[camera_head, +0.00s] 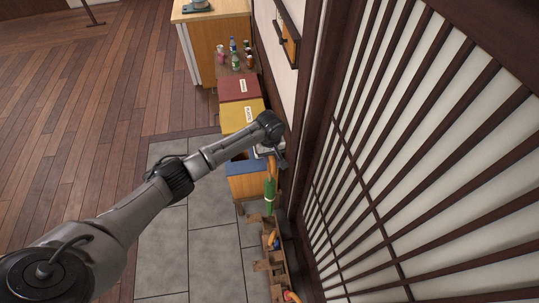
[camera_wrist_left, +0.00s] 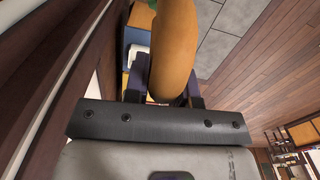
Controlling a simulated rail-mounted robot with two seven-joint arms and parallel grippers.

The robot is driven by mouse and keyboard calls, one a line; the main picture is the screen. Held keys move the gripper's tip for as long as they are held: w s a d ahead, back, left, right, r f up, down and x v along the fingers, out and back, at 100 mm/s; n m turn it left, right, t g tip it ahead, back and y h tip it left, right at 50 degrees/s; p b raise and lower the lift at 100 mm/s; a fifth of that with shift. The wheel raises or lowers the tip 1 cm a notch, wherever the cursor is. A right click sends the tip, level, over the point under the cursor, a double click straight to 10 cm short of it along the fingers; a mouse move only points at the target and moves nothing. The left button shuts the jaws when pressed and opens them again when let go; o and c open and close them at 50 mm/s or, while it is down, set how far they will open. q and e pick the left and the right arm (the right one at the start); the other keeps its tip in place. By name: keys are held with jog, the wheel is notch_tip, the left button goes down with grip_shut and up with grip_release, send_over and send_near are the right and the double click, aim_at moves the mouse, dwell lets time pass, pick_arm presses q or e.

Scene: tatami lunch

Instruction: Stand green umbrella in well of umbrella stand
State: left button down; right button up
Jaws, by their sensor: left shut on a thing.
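The green umbrella (camera_head: 270,193) hangs nearly upright, with its orange-brown curved handle at the top. My left gripper (camera_head: 276,160) is shut on that handle, which fills the space between the fingers in the left wrist view (camera_wrist_left: 173,50). A low wooden umbrella stand (camera_head: 262,267) is on the floor below and in front, against the lattice wall. Orange handles show in it. The umbrella's lower tip is near the stand's far end. I cannot tell whether it is over a well or beside it. My right gripper is not in view.
A blue-topped wooden box (camera_head: 245,186) stands just left of the umbrella. Behind it are a yellow bin (camera_head: 239,117), a red bin (camera_head: 238,88) and several bottles. The lattice wall (camera_head: 390,180) closes the right side. Grey tile floor (camera_head: 210,245) is clear to the left.

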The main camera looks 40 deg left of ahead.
pick_arm(q)
jog(key=shift+w+m, duration=0.1)
jog(key=shift+m, duration=0.2)
jog(key=shift+f, duration=0.1)
notch_tip(320, 180, down, 7)
jog(key=b, duration=0.9)
jog(key=shift+f+b, duration=0.3)
jog(key=shift+f, duration=1.55)
jog(key=shift+f, duration=0.25)
